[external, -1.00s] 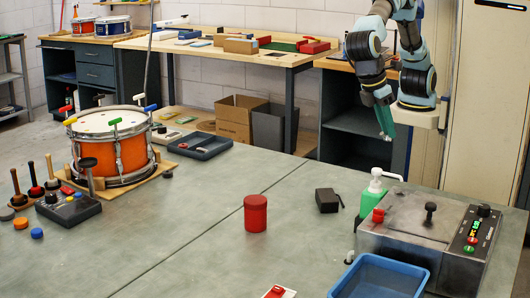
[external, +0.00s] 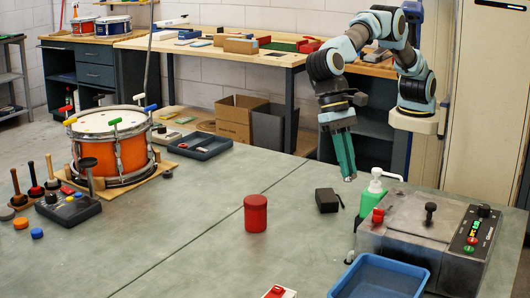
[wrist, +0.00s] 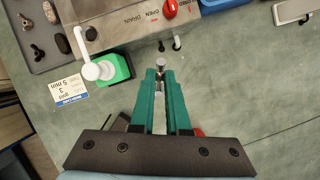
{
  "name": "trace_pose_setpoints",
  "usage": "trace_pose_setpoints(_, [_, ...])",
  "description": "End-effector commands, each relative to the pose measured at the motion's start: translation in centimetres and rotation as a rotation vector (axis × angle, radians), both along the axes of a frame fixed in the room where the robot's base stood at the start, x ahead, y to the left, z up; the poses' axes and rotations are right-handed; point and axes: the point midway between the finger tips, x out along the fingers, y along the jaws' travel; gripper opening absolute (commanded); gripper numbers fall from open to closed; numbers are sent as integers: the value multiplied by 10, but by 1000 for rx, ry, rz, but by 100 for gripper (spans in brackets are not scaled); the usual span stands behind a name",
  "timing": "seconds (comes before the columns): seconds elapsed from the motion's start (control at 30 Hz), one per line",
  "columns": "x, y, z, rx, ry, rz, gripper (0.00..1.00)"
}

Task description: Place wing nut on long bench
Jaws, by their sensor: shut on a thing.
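My gripper (external: 349,178) points down over the back right part of the grey-green bench top (external: 190,235). Its green fingers are shut on a small silver metal piece, seen at the fingertips in the wrist view (wrist: 160,76). I take this piece for the wing nut; its wings do not show clearly. It appears to be above the surface, apart from it. A long wooden workbench (external: 230,52) stands along the back wall. The frames do not settle which of the two is the long bench.
A green pump bottle (external: 371,197) stands close to my gripper. Near it are a black box (external: 327,200), a red jar (external: 255,214), a grey machine (external: 400,237) and a blue bin (external: 375,278). An orange drum (external: 112,150) stands left. The bench's middle has free room.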

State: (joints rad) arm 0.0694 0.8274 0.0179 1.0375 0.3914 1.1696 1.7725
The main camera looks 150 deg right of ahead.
Motion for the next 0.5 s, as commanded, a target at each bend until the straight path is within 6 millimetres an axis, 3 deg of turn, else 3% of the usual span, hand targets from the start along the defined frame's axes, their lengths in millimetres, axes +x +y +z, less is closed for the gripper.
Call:
trace_pose_setpoints(0.1, [-1, 0, -29, 0, 4, 2, 0])
trace_pose_setpoints(0.5, [-2, 0, -97, 0, 5, 3, 0])
